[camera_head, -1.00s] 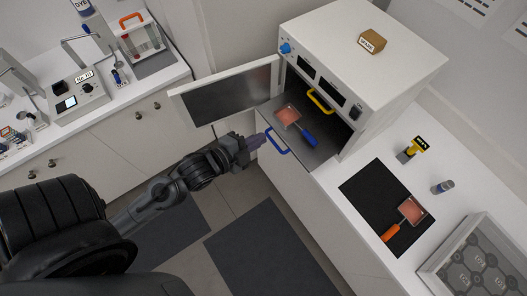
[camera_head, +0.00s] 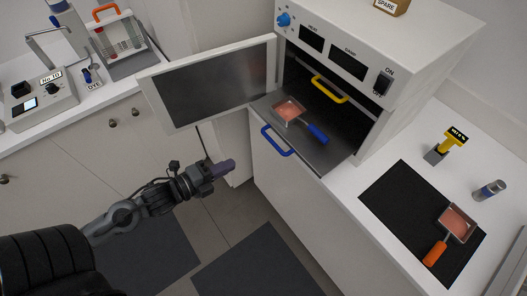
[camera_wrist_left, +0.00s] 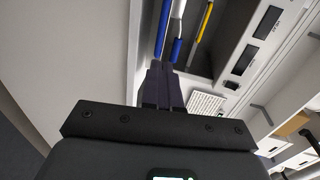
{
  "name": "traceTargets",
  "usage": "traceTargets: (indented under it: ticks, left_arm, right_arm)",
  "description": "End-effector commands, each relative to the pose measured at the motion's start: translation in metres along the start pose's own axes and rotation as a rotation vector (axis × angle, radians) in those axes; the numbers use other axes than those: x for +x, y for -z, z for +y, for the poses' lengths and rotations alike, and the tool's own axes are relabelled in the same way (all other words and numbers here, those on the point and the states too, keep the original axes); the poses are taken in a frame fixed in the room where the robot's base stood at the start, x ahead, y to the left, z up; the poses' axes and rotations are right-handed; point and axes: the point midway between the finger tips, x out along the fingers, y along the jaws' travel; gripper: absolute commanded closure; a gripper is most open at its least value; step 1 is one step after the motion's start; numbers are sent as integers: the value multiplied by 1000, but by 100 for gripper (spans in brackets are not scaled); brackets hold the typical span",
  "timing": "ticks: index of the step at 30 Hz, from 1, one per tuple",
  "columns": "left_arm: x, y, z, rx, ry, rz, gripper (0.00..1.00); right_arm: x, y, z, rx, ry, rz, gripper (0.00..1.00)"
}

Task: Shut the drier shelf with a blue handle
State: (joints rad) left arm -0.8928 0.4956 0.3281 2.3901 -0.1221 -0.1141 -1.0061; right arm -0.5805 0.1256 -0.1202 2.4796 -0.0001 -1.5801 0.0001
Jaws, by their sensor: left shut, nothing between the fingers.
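The drier's lower shelf (camera_head: 332,156) is pulled out and has a blue handle (camera_head: 277,141) on its front edge. A small pan of pink-orange pigment (camera_head: 289,110) with its own blue grip (camera_head: 318,133) lies on it. My left gripper (camera_head: 230,166) is shut and empty, left of and below the blue handle in the head view, with a gap between them. In the left wrist view my shut fingers (camera_wrist_left: 162,68) point toward the drier, and the blue handle (camera_wrist_left: 162,28) shows just beyond their tips. My right gripper is not in view.
The drier door (camera_head: 212,82) stands open to the left of the shelf. A shelf with a yellow handle (camera_head: 330,90) sits inside, above. On the right counter are a black mat (camera_head: 395,200), an orange-handled pan (camera_head: 436,251) and a jar (camera_head: 489,190). Floor before the drier is clear.

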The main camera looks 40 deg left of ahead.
Motion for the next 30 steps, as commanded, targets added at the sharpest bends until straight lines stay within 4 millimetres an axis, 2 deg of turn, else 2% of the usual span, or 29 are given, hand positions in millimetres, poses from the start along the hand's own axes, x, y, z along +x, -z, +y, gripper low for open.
traceTargets:
  ticks: [8,21,30]
  left_arm:
    - [30,0,-1,1,4,0,100]
    - [99,0,-2,-1,3,0,100]
    - [128,-1,-1,0,2,-2,100]
  right_arm:
    - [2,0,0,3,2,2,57]
    - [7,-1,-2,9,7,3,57]
    - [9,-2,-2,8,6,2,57]
